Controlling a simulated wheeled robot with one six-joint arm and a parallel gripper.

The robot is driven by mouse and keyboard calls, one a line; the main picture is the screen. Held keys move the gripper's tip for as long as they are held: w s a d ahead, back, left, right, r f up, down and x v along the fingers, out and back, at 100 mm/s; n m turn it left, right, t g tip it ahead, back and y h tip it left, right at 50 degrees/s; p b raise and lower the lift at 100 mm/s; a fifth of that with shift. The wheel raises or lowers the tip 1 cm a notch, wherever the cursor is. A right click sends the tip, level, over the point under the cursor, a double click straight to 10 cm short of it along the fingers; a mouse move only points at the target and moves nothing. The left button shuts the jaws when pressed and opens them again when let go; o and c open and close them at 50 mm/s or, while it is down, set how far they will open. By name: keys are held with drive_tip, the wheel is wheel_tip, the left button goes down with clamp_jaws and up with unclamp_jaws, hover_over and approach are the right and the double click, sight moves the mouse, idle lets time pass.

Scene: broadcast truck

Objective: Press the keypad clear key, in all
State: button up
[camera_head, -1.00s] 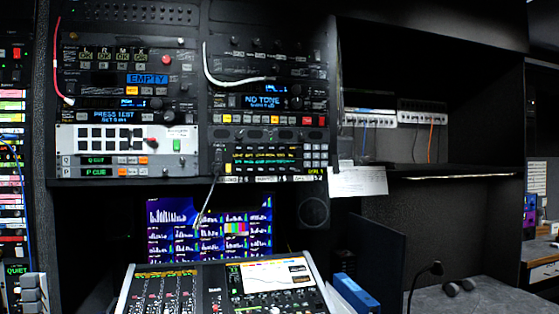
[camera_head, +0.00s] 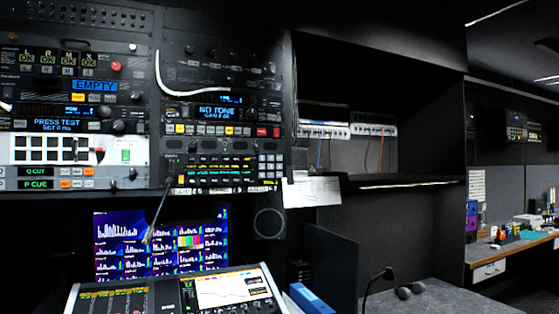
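A small keypad (camera_head: 270,166) of pale square keys sits at the right end of a dark panel (camera_head: 215,172) with rows of lit buttons, in the rack at the left. Its key labels are too small to read, so I cannot tell which key is the clear key. The panel above has a blue display (camera_head: 217,112) reading "NO TONE". My gripper is not in view.
Below the rack are a monitor (camera_head: 160,243) and a mixing console (camera_head: 172,292). A thin gooseneck microphone (camera_head: 157,212) hangs in front of the monitor. A white paper (camera_head: 311,192) hangs right of the keypad. A grey desk (camera_head: 440,298) stands at lower right.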

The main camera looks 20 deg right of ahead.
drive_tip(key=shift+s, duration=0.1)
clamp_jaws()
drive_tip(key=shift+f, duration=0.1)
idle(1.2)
